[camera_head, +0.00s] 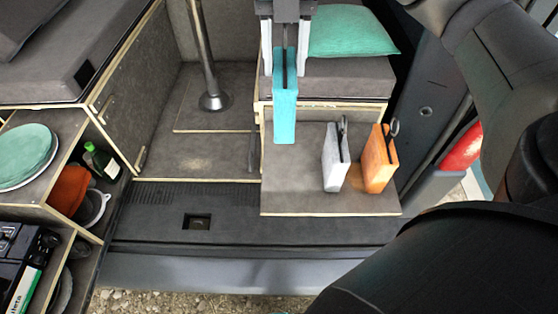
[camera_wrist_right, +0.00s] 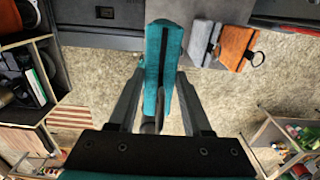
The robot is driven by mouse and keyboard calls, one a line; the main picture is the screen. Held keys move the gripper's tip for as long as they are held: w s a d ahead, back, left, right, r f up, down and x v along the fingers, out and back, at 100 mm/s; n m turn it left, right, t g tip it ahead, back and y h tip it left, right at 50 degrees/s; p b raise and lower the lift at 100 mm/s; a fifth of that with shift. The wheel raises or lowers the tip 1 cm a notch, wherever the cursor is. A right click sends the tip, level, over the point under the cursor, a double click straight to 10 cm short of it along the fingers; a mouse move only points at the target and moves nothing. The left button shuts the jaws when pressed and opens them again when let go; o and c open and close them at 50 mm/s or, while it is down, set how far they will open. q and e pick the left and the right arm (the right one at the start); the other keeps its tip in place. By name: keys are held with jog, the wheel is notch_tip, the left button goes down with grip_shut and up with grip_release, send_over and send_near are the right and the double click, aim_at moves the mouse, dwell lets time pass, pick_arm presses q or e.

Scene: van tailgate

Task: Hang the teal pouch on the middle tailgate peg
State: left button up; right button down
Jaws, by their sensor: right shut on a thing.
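The teal pouch (camera_head: 285,112) is a tall, flat block with a dark strip along its top. My right gripper (camera_head: 285,48) is shut on it at its upper end, and the pouch hangs down below the fingers. In the right wrist view the pouch (camera_wrist_right: 170,45) extends away between the two dark fingers (camera_wrist_right: 160,85). A grey-white pouch (camera_head: 334,165) and an orange pouch (camera_head: 378,165), each with a dark ring on top, are to the right of the teal one. I cannot make out the middle tailgate peg. My left gripper is not in view.
A grey board (camera_head: 290,198) with a pale edge lies under the grey-white and orange pouches. A teal cushion (camera_head: 350,32) lies behind. Cabinets with a teal plate (camera_head: 25,155) and a green bottle (camera_head: 100,160) stand at left. The van floor (camera_head: 205,150) in the middle is clear.

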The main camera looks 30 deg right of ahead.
jog(key=shift+r+m, duration=0.2)
jog(key=shift+m, duration=0.1)
jog(key=shift+f, duration=0.4)
notch_tip(320, 180, down, 15)
jog(key=shift+r, duration=0.1)
notch_tip(320, 180, down, 4)
jog(key=shift+f, duration=0.1)
